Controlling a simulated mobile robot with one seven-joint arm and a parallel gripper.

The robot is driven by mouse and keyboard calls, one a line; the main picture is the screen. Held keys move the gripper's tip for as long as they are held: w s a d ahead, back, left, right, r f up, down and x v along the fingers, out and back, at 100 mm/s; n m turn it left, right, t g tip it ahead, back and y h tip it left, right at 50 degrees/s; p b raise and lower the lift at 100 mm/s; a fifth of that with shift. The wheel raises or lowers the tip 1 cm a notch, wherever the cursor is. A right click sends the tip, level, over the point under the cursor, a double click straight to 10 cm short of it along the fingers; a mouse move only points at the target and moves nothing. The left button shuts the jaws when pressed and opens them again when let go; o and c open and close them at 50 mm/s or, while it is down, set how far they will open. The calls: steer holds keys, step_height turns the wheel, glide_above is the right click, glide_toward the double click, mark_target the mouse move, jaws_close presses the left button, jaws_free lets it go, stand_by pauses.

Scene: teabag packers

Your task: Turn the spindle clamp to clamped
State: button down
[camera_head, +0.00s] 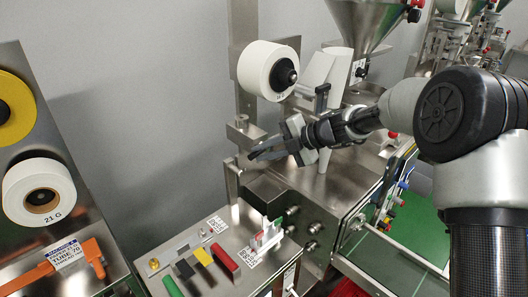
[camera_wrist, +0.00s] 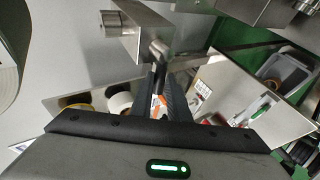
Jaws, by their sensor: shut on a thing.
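My gripper (camera_head: 254,154) reaches left from the arm, its dark fingers beside a steel bracket on the machine's upright. In the wrist view the fingers (camera_wrist: 163,75) are close together around the end of a short steel lever (camera_wrist: 158,48). The lever joins a steel block (camera_wrist: 138,38) with a round stub on its side. This lever seems to be the spindle clamp's handle; its label or marked position cannot be read. The block also shows in the head view (camera_head: 243,132). A white paper roll (camera_head: 257,70) sits on a black-hubbed spindle above.
A control box (camera_head: 215,262) with coloured blocks stands below my gripper. A steel hopper (camera_head: 362,22) and a white chute (camera_head: 318,72) are near the arm. At left a panel carries a white roll (camera_head: 38,192) and a yellow roll (camera_head: 14,108). The grey wall side is clear.

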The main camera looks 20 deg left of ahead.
steer(key=c, duration=1.7)
jaws_free()
steer(key=v, duration=1.7)
steer(key=shift+d, duration=0.15)
